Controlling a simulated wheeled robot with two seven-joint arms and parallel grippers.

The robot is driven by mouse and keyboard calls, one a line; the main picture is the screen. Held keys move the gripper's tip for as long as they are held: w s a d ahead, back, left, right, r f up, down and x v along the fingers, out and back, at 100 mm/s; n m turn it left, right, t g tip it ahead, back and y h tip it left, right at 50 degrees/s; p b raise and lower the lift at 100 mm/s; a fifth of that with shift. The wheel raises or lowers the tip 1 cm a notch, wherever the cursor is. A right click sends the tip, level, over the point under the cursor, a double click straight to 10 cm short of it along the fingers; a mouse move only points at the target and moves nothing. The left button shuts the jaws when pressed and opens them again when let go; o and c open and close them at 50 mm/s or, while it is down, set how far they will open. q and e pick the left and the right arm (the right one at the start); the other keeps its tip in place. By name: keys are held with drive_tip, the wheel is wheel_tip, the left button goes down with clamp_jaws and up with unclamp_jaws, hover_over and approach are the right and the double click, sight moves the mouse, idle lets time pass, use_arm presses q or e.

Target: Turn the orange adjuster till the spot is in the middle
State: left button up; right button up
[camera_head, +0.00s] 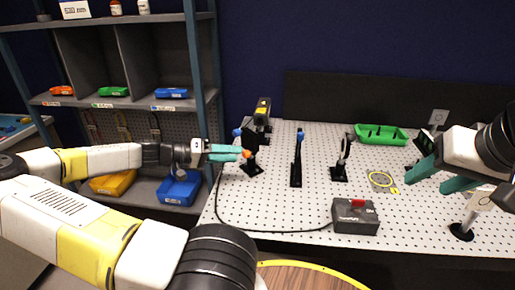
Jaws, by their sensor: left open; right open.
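The orange adjuster (246,154) is a small knob low on a black optical mount (252,143) at the left of the perforated table. The mount also carries a blue knob (237,132). My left gripper (238,153) is open, reaching in from the left with its teal fingertips right at the orange adjuster; I cannot tell whether they touch it. My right gripper (427,180) is open and empty above the table's right side. A small dark screen-like device (425,142) stands partly behind it. I cannot make out the spot.
A black and yellow device (262,113) stands behind the mount. Other black stands (297,160) and (339,160) occupy the middle. A grey box (355,217) with a red button sits in front, its cable running left. A green tray (382,134) lies behind. Shelves (130,104) stand left.

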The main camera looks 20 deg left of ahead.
sight(243, 155)
use_arm(q)
drive_tip(key=shift+x, duration=1.7)
drive_tip(key=shift+c, duration=0.5)
clamp_jaws()
drive_tip(key=shift+f+n, duration=0.1)
drive_tip(key=shift+n, duration=0.2)
drive_tip(key=n+h, duration=0.2)
drive_tip(key=n, duration=0.2)
drive_tip(key=shift+f+n, duration=0.15)
drive_tip(key=shift+n, duration=0.15)
drive_tip(key=n+t, duration=0.1)
drive_tip(key=n, duration=0.2)
drive_tip(key=n+t+h, duration=0.1)
drive_tip(key=n, duration=0.2)
drive_tip(key=shift+f+n+t+h, duration=0.15)
drive_tip(key=shift+n+t+h, duration=0.15)
drive_tip(key=shift+t, duration=0.1)
